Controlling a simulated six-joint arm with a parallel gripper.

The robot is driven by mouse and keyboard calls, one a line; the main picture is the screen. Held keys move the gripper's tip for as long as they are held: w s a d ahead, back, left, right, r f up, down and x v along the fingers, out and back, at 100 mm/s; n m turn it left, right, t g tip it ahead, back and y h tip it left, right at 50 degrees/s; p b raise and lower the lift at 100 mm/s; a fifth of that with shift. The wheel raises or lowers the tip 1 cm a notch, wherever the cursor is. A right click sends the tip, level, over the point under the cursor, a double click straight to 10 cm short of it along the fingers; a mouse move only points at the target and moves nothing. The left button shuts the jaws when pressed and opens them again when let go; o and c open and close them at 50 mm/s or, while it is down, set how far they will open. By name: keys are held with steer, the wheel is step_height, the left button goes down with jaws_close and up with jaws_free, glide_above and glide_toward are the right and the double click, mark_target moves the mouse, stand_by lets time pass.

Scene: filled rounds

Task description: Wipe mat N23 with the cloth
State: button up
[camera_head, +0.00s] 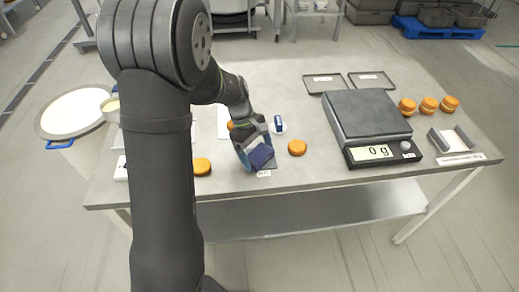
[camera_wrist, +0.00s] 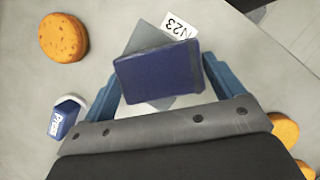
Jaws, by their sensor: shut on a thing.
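My gripper (camera_head: 254,146) is shut on a dark blue cloth (camera_head: 261,155), low over the front middle of the table. In the wrist view the cloth (camera_wrist: 158,76) spans between the blue fingers (camera_wrist: 165,88). Mat N23 is a dark grey sheet under the cloth; a corner of it (camera_wrist: 143,38) shows beyond the cloth, beside its white N23 label (camera_wrist: 180,27). The cloth and my gripper hide much of the mat. I cannot tell whether the cloth touches the mat.
An orange round (camera_head: 297,148) lies right of the mat, another (camera_head: 201,167) to the left. A blue block marked Press (camera_wrist: 64,120) sits on a white holder nearby. A scale (camera_head: 372,118) reading 0 g, two trays (camera_head: 324,84) and several rounds (camera_head: 429,104) stand further right.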

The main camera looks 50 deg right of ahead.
mark_target(265, 148)
steer(key=shift+w+a, duration=0.1)
steer(key=shift+a, duration=0.5)
steer(key=shift+d, duration=0.15)
steer(key=shift+s+d+f, duration=0.1)
steer(key=shift+s+d, duration=1.05)
steer(key=shift+s, duration=0.15)
steer(key=shift+w, duration=0.1)
steer(key=shift+w+d, duration=0.8)
steer(key=shift+d, duration=0.05)
